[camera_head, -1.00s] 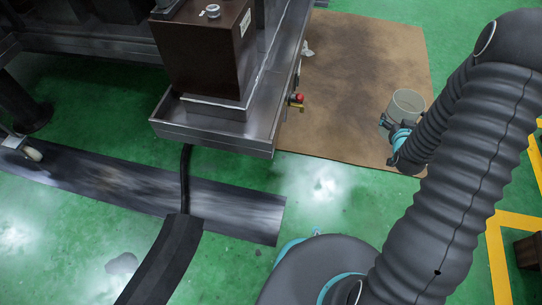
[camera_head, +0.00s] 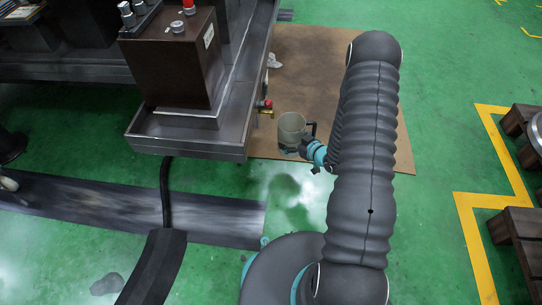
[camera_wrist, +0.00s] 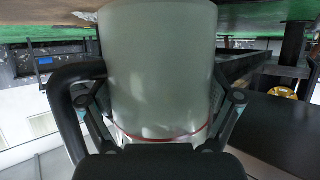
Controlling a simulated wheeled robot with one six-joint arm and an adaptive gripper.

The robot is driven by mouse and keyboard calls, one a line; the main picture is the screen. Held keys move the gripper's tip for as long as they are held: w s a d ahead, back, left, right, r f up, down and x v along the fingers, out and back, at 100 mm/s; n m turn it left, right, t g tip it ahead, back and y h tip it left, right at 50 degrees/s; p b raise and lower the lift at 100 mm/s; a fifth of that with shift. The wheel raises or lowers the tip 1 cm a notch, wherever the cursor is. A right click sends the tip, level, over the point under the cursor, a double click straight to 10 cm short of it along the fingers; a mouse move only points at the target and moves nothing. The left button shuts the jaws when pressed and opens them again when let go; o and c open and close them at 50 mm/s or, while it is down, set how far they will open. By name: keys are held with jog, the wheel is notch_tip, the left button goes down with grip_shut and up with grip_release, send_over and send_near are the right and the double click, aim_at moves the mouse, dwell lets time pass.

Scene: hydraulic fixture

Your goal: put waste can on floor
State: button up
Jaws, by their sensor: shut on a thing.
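The waste can (camera_head: 291,131) is a pale, translucent grey cylinder with a dark handle at its right side in the head view. My gripper (camera_head: 303,146) is beside it, at the end of my dark ribbed arm, and is shut on it. In the wrist view the can (camera_wrist: 157,65) fills the middle, and the gripper fingers (camera_wrist: 160,110) press on it from both sides. The dark handle loops out to the left there. The can appears upright in the head view, near the front edge of the brown board. I cannot tell how high it is above the floor.
A brown machine block (camera_head: 175,60) stands in a metal tray (camera_head: 185,146) to the left, with a red knob (camera_head: 267,104) close to the can. A brown board (camera_head: 330,60) lies on the green floor. Wooden pallets (camera_head: 525,225) stand right, past yellow lines.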

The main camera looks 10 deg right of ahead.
jog(key=s+f, duration=0.1)
jog(key=f+n+y, duration=0.1)
jog(key=shift+s+a+f+g, duration=0.2)
jog(key=shift+s+f+g, duration=0.1)
jog(key=shift+s+g, duration=0.1)
jog(key=shift+s+a+f+y, duration=0.1)
jog(key=shift+a+f+y, duration=0.05)
jog(key=shift+f+y, duration=0.2)
jog(key=shift+w+a+f+b, duration=0.4)
jog(key=shift+w+a+f, duration=0.35)
jog(key=shift+w+f, duration=1.05)
jog(key=shift+w+a+f+b, duration=0.4)
jog(key=shift+w+a+f, duration=0.4)
jog(key=shift+w+f, duration=0.95)
jog(key=shift+w+a+f+b, duration=0.4)
jog(key=shift+w+a+f, duration=0.35)
jog(key=shift+w+f, duration=1)
jog(key=shift+s+f, duration=0.1)
jog(key=shift+f, duration=0.15)
jog(key=o, duration=0.8)
jog(key=shift+o, duration=0.7)
